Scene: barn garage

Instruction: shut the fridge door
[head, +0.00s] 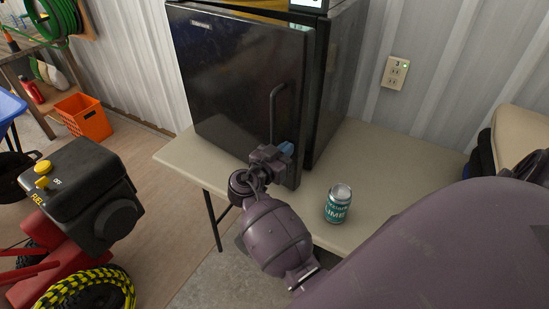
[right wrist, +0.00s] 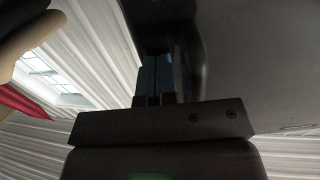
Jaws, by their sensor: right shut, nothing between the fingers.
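The black fridge (head: 335,80) stands on a beige folding table. Its glossy dark door (head: 235,80) faces me and stands slightly away from the body, with a dark gap along its right edge. A vertical black bar handle (head: 273,112) is on the right part of the door. My right gripper (head: 286,149) is shut and empty at the lower end of the handle, close against the door's lower right part. In the right wrist view its blue fingers (right wrist: 154,80) are together beside a dark surface; I cannot tell whether they touch it. My left gripper is not in view.
A green can (head: 338,207) stands on the table (head: 375,150), right of my right gripper. A red and black machine (head: 85,195) with a yellow-treaded tyre is on the floor at left. An orange crate (head: 84,117) lies behind it. The floor before the table is partly clear.

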